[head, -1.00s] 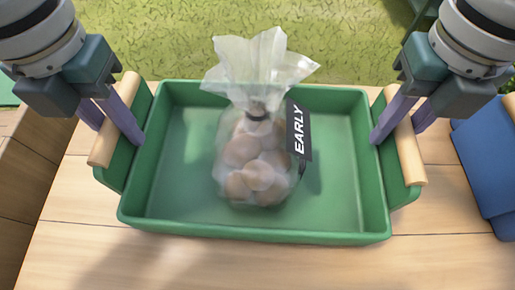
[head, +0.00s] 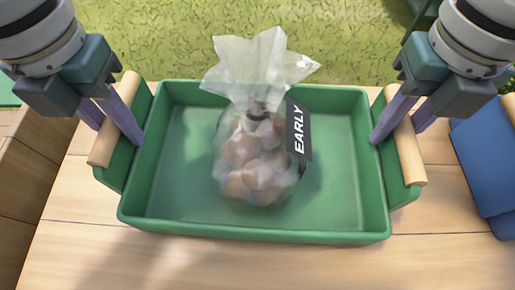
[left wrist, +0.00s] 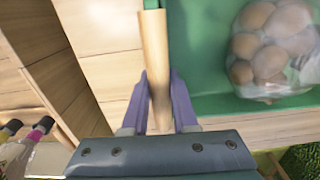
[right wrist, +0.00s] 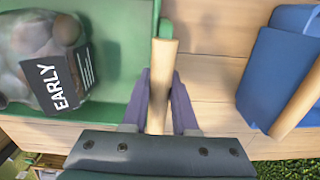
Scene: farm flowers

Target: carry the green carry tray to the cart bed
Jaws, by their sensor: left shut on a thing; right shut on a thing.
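The green carry tray (head: 180,228) is in the middle of the head view, above or on a wooden surface; I cannot tell if it touches. A clear bag of brown round bulbs (head: 255,165) with a black EARLY tag (head: 299,132) stands upright in it. My left gripper (head: 122,118) is shut on the tray's left wooden handle (left wrist: 154,50). My right gripper (head: 391,122) is shut on the right wooden handle (right wrist: 161,75). Both handles sit between the purple fingers in the wrist views. The cart bed cannot be made out for certain.
A blue tray (head: 490,175) with a wooden handle lies at the right, also in the right wrist view (right wrist: 275,70). A wooden side wall (head: 25,170) is at the left. Bare planks (head: 270,265) show in front of the tray. Grass lies beyond.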

